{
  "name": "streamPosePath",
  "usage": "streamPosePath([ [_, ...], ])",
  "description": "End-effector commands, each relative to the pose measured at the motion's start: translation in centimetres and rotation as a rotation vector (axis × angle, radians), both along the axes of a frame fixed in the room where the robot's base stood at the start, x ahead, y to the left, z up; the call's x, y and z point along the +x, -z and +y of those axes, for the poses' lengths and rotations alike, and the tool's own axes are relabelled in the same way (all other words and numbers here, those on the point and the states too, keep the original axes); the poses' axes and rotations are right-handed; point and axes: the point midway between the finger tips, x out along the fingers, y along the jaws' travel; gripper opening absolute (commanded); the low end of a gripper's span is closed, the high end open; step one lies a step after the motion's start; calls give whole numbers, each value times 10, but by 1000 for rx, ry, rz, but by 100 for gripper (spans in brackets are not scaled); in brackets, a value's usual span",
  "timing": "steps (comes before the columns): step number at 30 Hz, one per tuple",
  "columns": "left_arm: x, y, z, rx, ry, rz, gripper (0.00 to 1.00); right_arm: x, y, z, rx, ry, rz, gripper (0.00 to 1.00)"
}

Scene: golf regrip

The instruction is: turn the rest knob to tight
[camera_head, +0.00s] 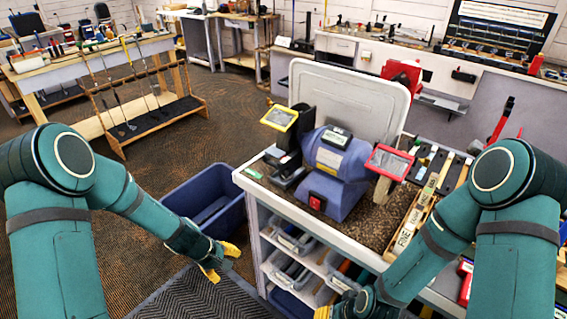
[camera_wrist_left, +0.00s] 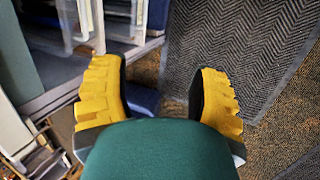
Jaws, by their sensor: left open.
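A blue bench grinder (camera_head: 338,172) stands on the workbench, with a yellow-framed eye shield (camera_head: 280,117) on its left and a red-framed one (camera_head: 389,162) on its right. Dark tool-rest parts (camera_head: 286,172) show at its left wheel. I cannot make out the rest knob at this size. My left gripper (camera_head: 220,262) hangs low beside the bench's left side, apart from the grinder. The left wrist view shows its yellow fingers (camera_wrist_left: 158,88) spread wide with nothing between them. My right gripper (camera_head: 335,305) is at the bottom edge by the bench front, partly hidden and cut off.
The workbench (camera_head: 255,196) has shelves with bins (camera_head: 292,238) below its top. A blue tub (camera_head: 208,200) stands on the floor left of it. A dark ribbed mat (camera_head: 205,300) lies in front. A wooden club rack (camera_head: 145,110) stands at the left. A wooden strip (camera_head: 412,218) lies at the bench's right.

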Motion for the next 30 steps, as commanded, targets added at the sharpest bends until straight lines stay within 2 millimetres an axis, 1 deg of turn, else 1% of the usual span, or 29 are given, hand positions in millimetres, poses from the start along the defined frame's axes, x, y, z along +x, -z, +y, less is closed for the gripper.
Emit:
streamPosePath([
  [1,-9,-10,-15,-105,-70,73,61,0,-14,0,0,1,-1,47],
  [3,-16,-21,-38,-263,-165,162,61,1,-25,-1,1,4,-2,47],
  [5,-17,-35,-56,-402,-250,225,61,1,-34,-1,1,5,-3,47],
  [6,-15,-46,-67,-497,-309,260,61,1,-39,-1,1,5,-3,47],
  [8,-9,-64,-81,-644,-397,303,61,1,-48,-1,2,7,-4,47],
  [9,-1,-78,-88,-744,-458,322,61,2,-54,-2,2,8,-5,47],
  [11,12,-99,-95,-894,-549,343,61,2,-63,-2,2,9,-5,47],
  [12,21,-113,-97,-990,-609,348,61,2,-68,-2,2,10,-6,47],
  [13,29,-123,-97,-1058,-653,348,61,2,-72,-2,2,11,-6,47],
  [15,46,-143,-92,-1204,-748,337,61,3,-80,-3,3,13,-7,47],
  [18,67,-164,-80,-1365,-860,307,61,3,-88,-3,3,14,-8,47],
  [21,79,-176,-69,-1463,-932,278,61,3,-92,-3,3,14,-9,47],
  [24,86,-180,-63,-1507,-964,260,61,3,-93,-3,4,14,-9,47],
  [26,89,-181,-64,-1515,-970,256,61,3,-93,-3,4,14,-9,47],
  [30,100,-180,-75,-1515,-968,258,61,3,-94,-3,4,14,-9,47],
])
